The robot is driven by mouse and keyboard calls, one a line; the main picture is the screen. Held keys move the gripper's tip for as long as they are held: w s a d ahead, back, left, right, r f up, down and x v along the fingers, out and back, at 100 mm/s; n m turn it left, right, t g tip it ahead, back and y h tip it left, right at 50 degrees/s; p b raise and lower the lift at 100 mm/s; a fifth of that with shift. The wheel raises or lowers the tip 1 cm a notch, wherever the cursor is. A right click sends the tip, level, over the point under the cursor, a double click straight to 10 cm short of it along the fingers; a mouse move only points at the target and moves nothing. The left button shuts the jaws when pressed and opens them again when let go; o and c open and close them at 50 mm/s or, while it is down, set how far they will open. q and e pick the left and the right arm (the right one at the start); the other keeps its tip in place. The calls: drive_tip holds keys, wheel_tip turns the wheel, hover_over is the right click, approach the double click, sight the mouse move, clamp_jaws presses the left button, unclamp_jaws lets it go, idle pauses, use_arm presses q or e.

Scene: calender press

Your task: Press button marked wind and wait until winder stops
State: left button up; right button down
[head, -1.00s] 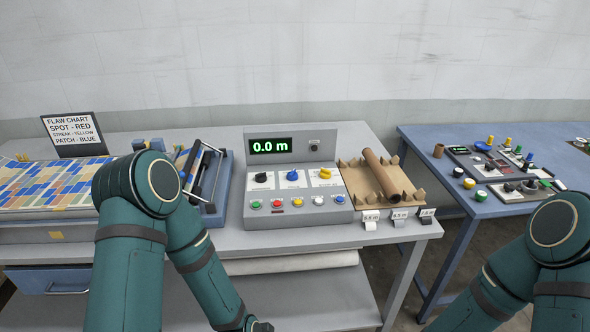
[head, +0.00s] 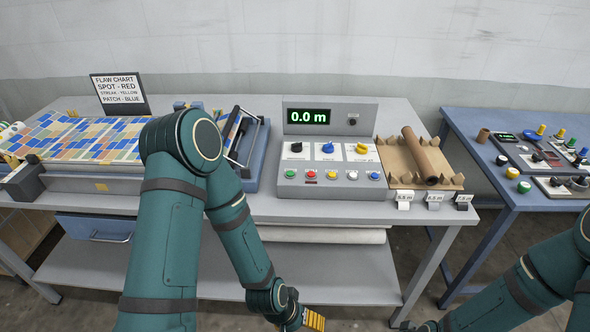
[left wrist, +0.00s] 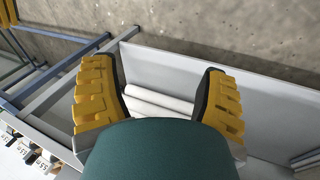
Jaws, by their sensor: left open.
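The grey control box (head: 330,185) stands on the grey table, its display (head: 309,116) reading 0.0 m in green. Three knobs sit above a row of green (head: 291,174), red (head: 312,174), yellow (head: 332,175), white (head: 352,175) and blue (head: 374,176) buttons; their labels are too small to read, so I cannot tell which is marked wind. My left gripper (head: 314,319) is low in front of the table, well below the box. In the left wrist view its yellow fingers (left wrist: 160,95) are apart and empty. My right arm shows at the lower right; its gripper is not visible.
A brown tube (head: 420,155) lies on a cardboard sheet right of the box, above white and dark tags. The patterned fabric (head: 85,138) and flaw chart (head: 119,94) are at left. A blue table (head: 495,178) stands at right. A white roll (head: 320,235) is below the tabletop.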

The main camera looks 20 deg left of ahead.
idle(0.4)
use_arm(q)
clamp_jaws()
idle(1.1)
